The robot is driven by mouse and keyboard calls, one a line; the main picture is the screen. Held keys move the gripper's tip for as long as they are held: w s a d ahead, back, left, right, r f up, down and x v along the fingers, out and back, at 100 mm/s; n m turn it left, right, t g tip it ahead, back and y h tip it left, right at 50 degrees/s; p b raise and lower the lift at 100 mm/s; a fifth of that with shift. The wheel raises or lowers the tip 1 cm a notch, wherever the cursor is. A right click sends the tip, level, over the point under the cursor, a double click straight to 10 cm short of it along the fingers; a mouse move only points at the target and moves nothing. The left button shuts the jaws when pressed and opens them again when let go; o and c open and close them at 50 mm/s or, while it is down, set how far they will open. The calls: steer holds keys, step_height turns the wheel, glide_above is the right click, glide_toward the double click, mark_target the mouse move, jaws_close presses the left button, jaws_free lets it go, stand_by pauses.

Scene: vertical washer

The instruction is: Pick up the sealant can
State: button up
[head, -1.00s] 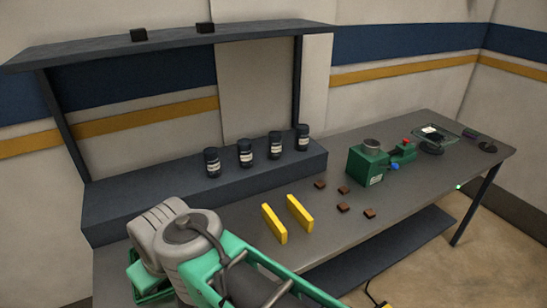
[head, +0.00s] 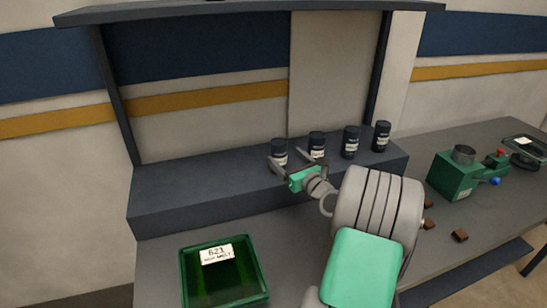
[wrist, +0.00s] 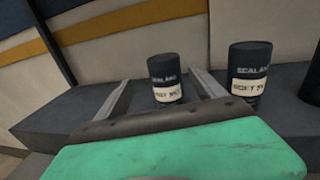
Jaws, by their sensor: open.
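Several dark sealant cans with white labels stand upright in a row on the raised dark ledge. The leftmost can (head: 279,147) is partly covered by my gripper (head: 290,160); a second can (head: 317,141) is just to its right. My gripper is open and empty at the front of these two cans. In the wrist view, one sealant can (wrist: 165,80) shows between the two spread fingers, nearer the right finger, and another can (wrist: 249,72) stands outside the right finger. I cannot tell how far the fingertips reach past the nearer can.
A green open bin (head: 222,278) with a white label sits on the bench in front of the ledge. A green machine (head: 455,175) and small brown blocks (head: 460,236) are to the right. Posts (head: 118,95) carry a shelf (head: 250,8) above the ledge.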

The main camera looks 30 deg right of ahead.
mark_target(278, 147)
steer(key=shift+w+d+r+m, duration=0.15)
steer(key=shift+w+d+m, duration=0.1)
steer(key=shift+w+m, duration=0.05)
steer(key=w+p, duration=0.1)
steer(key=w, duration=0.3)
steer(key=w+d+p, duration=0.1)
steer(key=w, duration=0.1)
steer(key=shift+w+f+p, duration=0.3)
steer(key=shift+w, duration=0.05)
steer(key=shift+a, duration=0.1)
jaws_close()
